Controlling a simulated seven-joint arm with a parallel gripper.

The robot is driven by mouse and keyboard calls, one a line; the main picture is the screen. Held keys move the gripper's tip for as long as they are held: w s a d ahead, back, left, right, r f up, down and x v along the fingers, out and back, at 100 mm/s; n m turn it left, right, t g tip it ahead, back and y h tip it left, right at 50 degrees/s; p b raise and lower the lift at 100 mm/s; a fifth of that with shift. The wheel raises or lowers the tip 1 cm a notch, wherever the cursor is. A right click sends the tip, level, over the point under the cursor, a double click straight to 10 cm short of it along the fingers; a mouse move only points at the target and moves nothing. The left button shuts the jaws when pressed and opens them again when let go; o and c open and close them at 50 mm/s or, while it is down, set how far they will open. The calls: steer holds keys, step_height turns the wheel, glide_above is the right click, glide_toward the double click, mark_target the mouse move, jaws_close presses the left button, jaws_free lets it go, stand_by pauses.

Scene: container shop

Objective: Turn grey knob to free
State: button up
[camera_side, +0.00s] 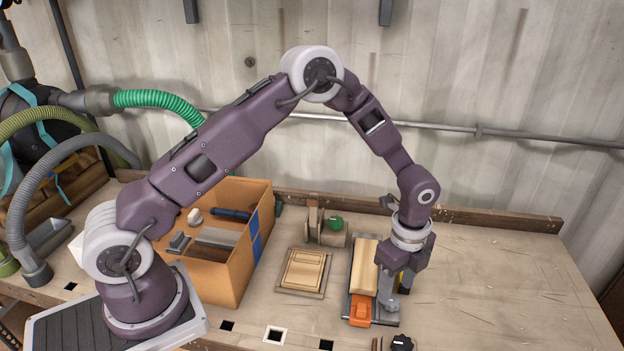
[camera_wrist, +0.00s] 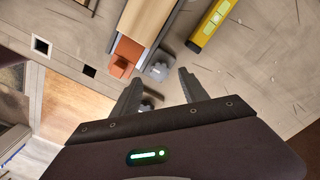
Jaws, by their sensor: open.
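The grey knob (camera_wrist: 158,70) is a lobed knob at the right side of the clamp, beside its orange jaw (camera_wrist: 122,62). A long wooden block (camera_side: 364,266) lies in the clamp; in the wrist view the block (camera_wrist: 143,18) runs up from the orange jaw. My gripper (camera_wrist: 161,77) is open, pointing down at the clamp's right side. In the wrist view the grey knob shows between and just beyond its fingertips, with no grip on it seen. In the side view my gripper (camera_side: 394,288) largely hides the knob, and I cannot tell the knob's setting.
A yellow level (camera_wrist: 212,24) lies close to the clamp's right. A dark knob (camera_side: 402,343) sits in front at the table edge. Left are a wooden plate (camera_side: 303,271), a fixture with a green knob (camera_side: 335,223) and an orange-brown box (camera_side: 232,284). The right tabletop is mostly clear.

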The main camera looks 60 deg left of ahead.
steer(key=s+a+r+n+t, duration=0.1)
steer(key=s+a+r+n, duration=0.1)
steer(key=s+r, duration=0.3)
steer(key=s+a+r+n+t, duration=0.1)
steer(key=s+a+r+n, duration=0.2)
steer(key=r, duration=0.9)
steer(key=s+a+r+n+t, duration=0.1)
steer(key=s+a+r+n, duration=0.1)
steer(key=s+r+n, duration=0.4)
step_height(320, 180, up, 4)
steer(key=shift+s+a+f+t+y, duration=0.2)
steer(key=shift+s+a+t+y, duration=0.15)
steer(key=shift+s, duration=0.45)
steer(key=s+a+n+t, duration=0.1)
steer(key=s+n+t, duration=0.1)
steer(key=s+n, duration=0.5)
steer(key=s, duration=0.5)
steer(key=shift+a+r, duration=0.2)
steer(key=shift+r, duration=0.2)
